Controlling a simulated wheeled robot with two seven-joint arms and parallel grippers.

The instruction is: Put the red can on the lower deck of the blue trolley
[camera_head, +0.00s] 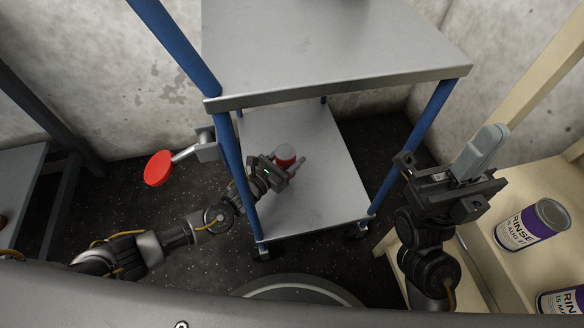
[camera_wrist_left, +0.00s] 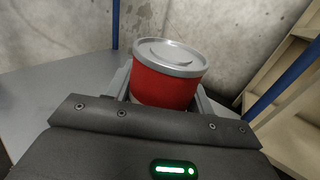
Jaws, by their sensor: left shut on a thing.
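The red can (camera_head: 285,153) with a grey lid is between the fingers of my left gripper (camera_head: 287,162), which is shut on it. It also shows upright in the left wrist view (camera_wrist_left: 166,82). My left arm reaches in past the trolley's front left post, and the can is over the lower deck (camera_head: 318,190) of the blue trolley. Whether its base touches the deck is hidden. My right gripper (camera_head: 485,150) is at the right, away from the trolley, its grey fingers together with nothing seen between them.
The grey upper deck (camera_head: 330,50) hangs over the back of the lower deck. Blue posts (camera_head: 412,145) stand at the corners. A red disc (camera_head: 158,168) sticks out on the left. A wooden shelf with purple-and-white cans (camera_head: 530,226) is at the right. The front of the lower deck is clear.

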